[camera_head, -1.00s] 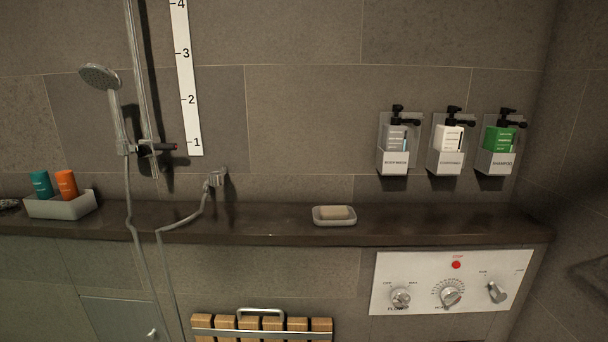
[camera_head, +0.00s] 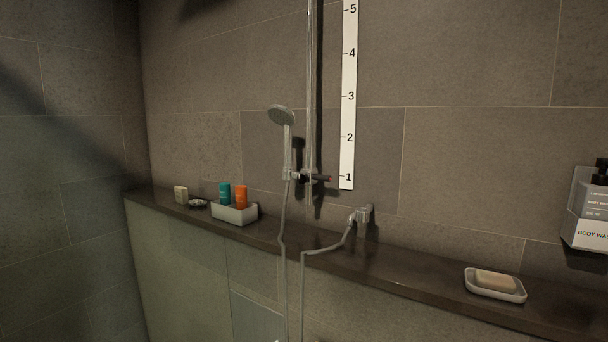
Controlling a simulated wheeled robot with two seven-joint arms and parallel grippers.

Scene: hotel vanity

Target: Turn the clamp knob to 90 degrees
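The shower rail (camera_head: 311,90) stands upright on the tiled wall. A clamp with a dark knob (camera_head: 318,178) sits low on the rail, its knob pointing right, near mark 1 of the white numbered scale (camera_head: 348,100). The knob's exact turn is too small to tell. The hand shower (camera_head: 281,116) hangs in the holder at the clamp, its head facing left. Its hose (camera_head: 283,225) runs down past the ledge. Neither of my grippers is in view.
A dark ledge (camera_head: 400,267) runs along the wall. It bears a soap dish (camera_head: 496,291), a white tray (camera_head: 234,215) with teal and orange bottles, and small items at left. A wall outlet (camera_head: 362,215) juts out. A body wash dispenser (camera_head: 588,215) hangs at right.

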